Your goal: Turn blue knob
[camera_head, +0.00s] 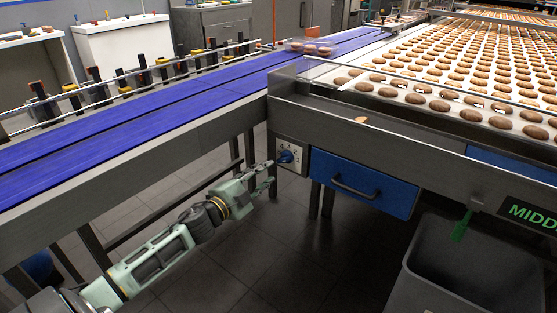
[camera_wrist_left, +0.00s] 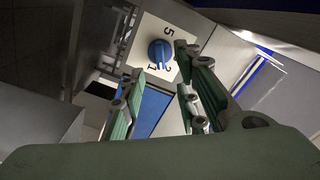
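The blue knob (camera_head: 285,156) sits on a pale numbered plate (camera_head: 291,150) at the corner of the machine frame, left of a blue drawer. In the left wrist view the knob (camera_wrist_left: 159,53) shows beyond my fingertips, with dark numbers around it. My left gripper (camera_head: 270,172) is just left of and slightly below the knob in the head view. Its green fingers are apart and empty in the left wrist view (camera_wrist_left: 160,92), and the knob appears clear of them. My right gripper is not in view.
A blue drawer (camera_head: 363,186) with a dark handle is right of the plate. A blue conveyor (camera_head: 130,121) runs above my left arm. Biscuits cover the belt (camera_head: 350,98) at upper right. A grey bin (camera_head: 470,262) stands at lower right. Open floor lies below the knob.

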